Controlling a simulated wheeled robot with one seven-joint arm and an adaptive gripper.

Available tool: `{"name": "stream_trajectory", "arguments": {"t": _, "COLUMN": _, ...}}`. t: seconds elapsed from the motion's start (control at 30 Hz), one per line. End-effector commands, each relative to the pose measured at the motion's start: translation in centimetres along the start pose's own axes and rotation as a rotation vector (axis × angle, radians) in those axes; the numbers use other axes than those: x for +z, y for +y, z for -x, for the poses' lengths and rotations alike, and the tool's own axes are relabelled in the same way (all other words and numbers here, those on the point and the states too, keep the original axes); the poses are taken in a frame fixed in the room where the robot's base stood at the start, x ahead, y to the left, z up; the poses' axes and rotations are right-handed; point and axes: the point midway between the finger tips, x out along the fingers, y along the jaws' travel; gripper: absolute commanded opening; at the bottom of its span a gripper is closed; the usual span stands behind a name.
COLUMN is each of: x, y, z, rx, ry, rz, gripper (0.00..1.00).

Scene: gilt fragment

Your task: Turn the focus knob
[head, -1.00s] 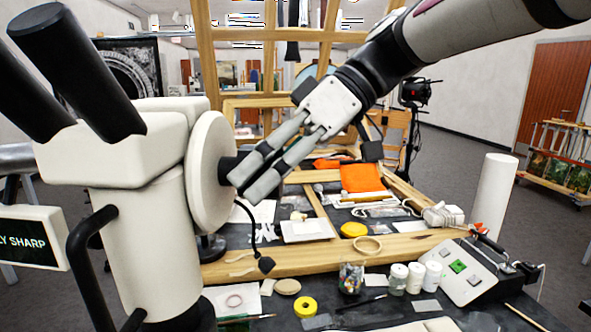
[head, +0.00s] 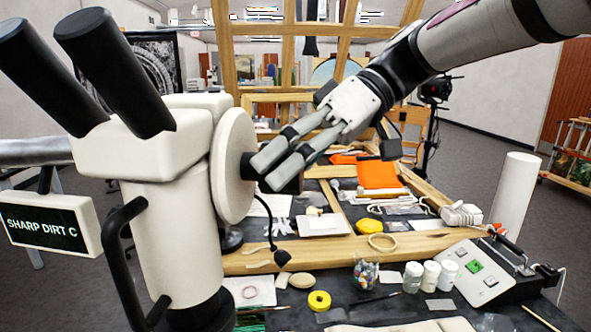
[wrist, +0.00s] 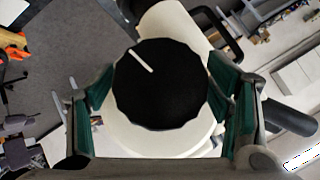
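The focus knob (wrist: 160,85) is black and many-sided with a white line pointing to the upper left in the wrist view. In the head view the knob (head: 248,166) sticks out of the round cream side of the microscope (head: 232,135), partly hidden by my fingers. My gripper (head: 268,170) reaches down to it from the upper right. In the wrist view its green-padded fingers (wrist: 160,88) lie on both sides of the knob, with the tips against its rim. A sign (head: 45,223) at the left reads "SHARP DIRT C".
A wooden frame (head: 340,252) with tools and cloths lies behind the microscope on a dark table. A yellow tape roll (head: 319,301), white jars (head: 431,274) and a grey control box (head: 478,272) stand in front of my arm's side. A thin black cable (head: 272,232) hangs below the gripper.

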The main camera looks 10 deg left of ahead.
Motion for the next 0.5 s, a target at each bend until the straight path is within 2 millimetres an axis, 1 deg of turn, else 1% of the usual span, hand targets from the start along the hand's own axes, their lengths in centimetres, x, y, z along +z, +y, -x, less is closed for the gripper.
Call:
{"name": "stream_trajectory", "arguments": {"t": 0.33, "x": 0.0, "y": 0.0, "z": 0.2, "rx": 0.0, "ry": 0.0, "rz": 0.001, "gripper": 0.76}}
{"name": "stream_trajectory", "arguments": {"t": 0.43, "x": 0.0, "y": 0.0, "z": 1.1, "rx": 0.001, "ry": 0.0, "rz": 0.001, "gripper": 0.76}}
{"name": "stream_trajectory", "arguments": {"t": 0.5, "x": 0.0, "y": 0.1, "z": 2.2, "rx": 0.002, "ry": 0.001, "rz": 0.001, "gripper": 0.76}}
